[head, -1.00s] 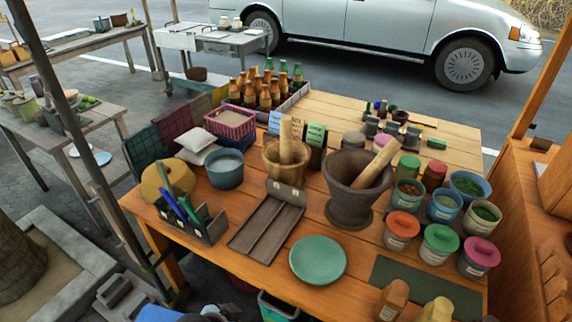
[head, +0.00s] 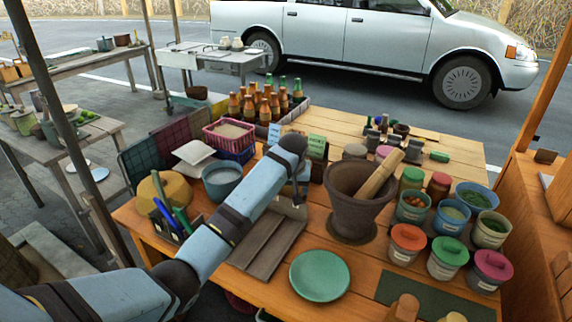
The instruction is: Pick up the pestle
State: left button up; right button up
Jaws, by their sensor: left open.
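A large dark clay mortar (head: 353,200) stands on the wooden table. A pale wooden pestle (head: 381,172) leans in it, tilted up to the right. My left arm crosses the view from the lower left, and its wrist is bent down left of the mortar. My left gripper (head: 297,192) is open and points down above the back end of a grooved grey-brown tray (head: 266,242). It is apart from the pestle in the dark mortar. The smaller wooden mortar with an upright pestle is hidden behind my arm. My right gripper is not in view.
A green plate (head: 320,276) lies in front of the mortar. Lidded and open pots, such as a red-lidded one (head: 407,243), crowd its right side. Bottles (head: 262,104) and a pink basket (head: 229,134) stand behind my arm.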

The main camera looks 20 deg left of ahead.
pick_arm(q)
jog(key=w+a+r+n, duration=0.2)
jog(key=w+a+r, duration=0.1)
jog(key=w+r, duration=0.5)
jog(key=n, duration=0.2)
send_near(286, 128)
jog(key=shift+y, duration=0.4)
jog(key=x, duration=0.7)
jog(key=shift+s+d+f, duration=0.1)
jog(key=shift+s+f, duration=0.05)
jog(key=shift+f, duration=0.05)
jog(key=shift+d+x, duration=0.1)
jog(key=shift+x, duration=1.3)
jog(key=shift+d+x, duration=0.15)
jog(key=shift+x, duration=1.25)
jog(key=c, duration=0.3)
jog(key=shift+r, duration=0.1)
grip_shut()
